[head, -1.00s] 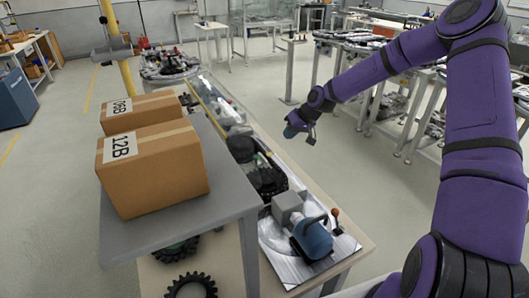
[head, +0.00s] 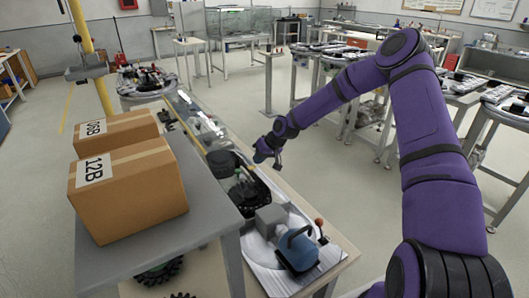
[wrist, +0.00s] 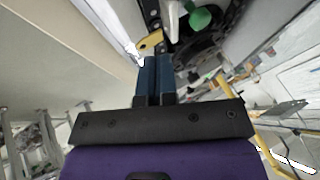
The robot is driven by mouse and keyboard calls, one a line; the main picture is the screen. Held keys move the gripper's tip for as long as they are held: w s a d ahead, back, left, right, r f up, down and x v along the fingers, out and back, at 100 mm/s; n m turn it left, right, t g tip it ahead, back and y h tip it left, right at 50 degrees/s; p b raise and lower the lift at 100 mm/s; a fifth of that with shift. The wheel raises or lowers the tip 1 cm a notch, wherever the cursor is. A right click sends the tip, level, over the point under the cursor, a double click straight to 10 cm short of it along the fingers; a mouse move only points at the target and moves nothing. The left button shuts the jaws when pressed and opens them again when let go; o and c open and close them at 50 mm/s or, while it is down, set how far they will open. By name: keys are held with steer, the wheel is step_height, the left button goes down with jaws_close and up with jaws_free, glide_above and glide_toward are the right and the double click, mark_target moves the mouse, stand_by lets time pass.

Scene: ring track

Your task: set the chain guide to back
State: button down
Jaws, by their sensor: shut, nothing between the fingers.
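A dark chain assembly (head: 250,196) with a small green-topped part (head: 240,174) sits midway along the long bench. I cannot tell for sure which part of it is the chain guide or how it is set. My gripper (head: 277,166) is above the bench's right edge, a little up and right of this assembly. In the wrist view my gripper (wrist: 153,75) has its two blue fingers together and empty. Beyond the fingertips are a green knob (wrist: 200,18), a yellow piece (wrist: 149,42) and a dark round part (wrist: 208,42), all apart from the fingers.
Two cardboard boxes, the near one (head: 130,190) and the far one (head: 115,130), stand on a grey shelf (head: 180,235) left of the bench. A blue machine (head: 297,248) and a grey block (head: 270,218) sit on the bench's near end. The floor (head: 350,190) right of the bench is open.

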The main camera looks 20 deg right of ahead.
mark_target(239, 170)
steer(key=a, duration=0.1)
steer(key=a+f, duration=0.2)
steer(key=a, duration=0.1)
steer(key=shift+w+f, duration=0.15)
steer(key=shift+w, duration=0.15)
steer(key=shift+a+f, duration=0.1)
steer(key=shift+a, duration=0.4)
steer(key=shift+a, duration=0.1)
steer(key=shift+s+a, duration=0.2)
steer(key=shift+a, duration=0.7)
